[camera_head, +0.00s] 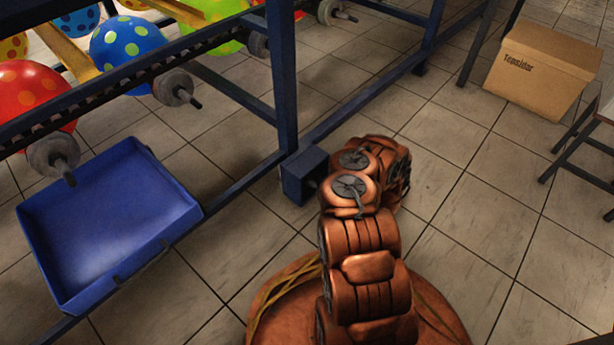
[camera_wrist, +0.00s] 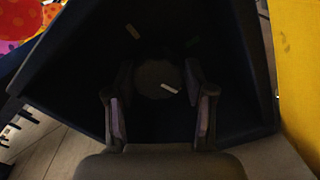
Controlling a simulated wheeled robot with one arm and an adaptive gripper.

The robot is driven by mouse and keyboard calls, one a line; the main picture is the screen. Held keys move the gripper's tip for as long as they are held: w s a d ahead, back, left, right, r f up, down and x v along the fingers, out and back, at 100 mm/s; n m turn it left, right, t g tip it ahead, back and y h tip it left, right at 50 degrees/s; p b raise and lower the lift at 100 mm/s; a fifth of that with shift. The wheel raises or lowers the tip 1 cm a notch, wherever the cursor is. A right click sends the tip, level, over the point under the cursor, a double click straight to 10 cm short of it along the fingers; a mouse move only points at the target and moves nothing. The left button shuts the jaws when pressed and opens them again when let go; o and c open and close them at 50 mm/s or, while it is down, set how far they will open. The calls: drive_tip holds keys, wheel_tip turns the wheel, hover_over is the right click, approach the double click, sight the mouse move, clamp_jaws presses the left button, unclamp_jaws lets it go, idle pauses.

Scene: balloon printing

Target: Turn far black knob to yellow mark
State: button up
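In the wrist view a dark round knob (camera_wrist: 152,78) with a pale pointer line sits on a dark box face (camera_wrist: 75,75). The pointer is aimed toward the lower right. A dull yellowish mark (camera_wrist: 132,31) lies above and left of the knob, and a fainter greyish mark (camera_wrist: 193,42) above and right. My gripper (camera_wrist: 158,82) is open, with one finger on each side of the knob. Whether the fingers touch it, I cannot tell. In the head view a blue box (camera_head: 303,177) stands beside my copper arm; my gripper is not clearly visible there.
A blue frame (camera_head: 283,75) with grey rollers (camera_head: 175,88) and spotted balloons (camera_head: 128,42) stands left. A blue tray (camera_head: 105,220) is at lower left. A cardboard box (camera_head: 540,72) lies at upper right. A yellow surface borders the wrist view's right.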

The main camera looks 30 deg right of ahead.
drive_tip(key=o, duration=0.3)
drive_tip(key=shift+a, duration=0.1)
drive_tip(key=shift+s, duration=0.15)
drive_tip(key=v, duration=1.1)
drive_tip(key=shift+s, duration=0.4)
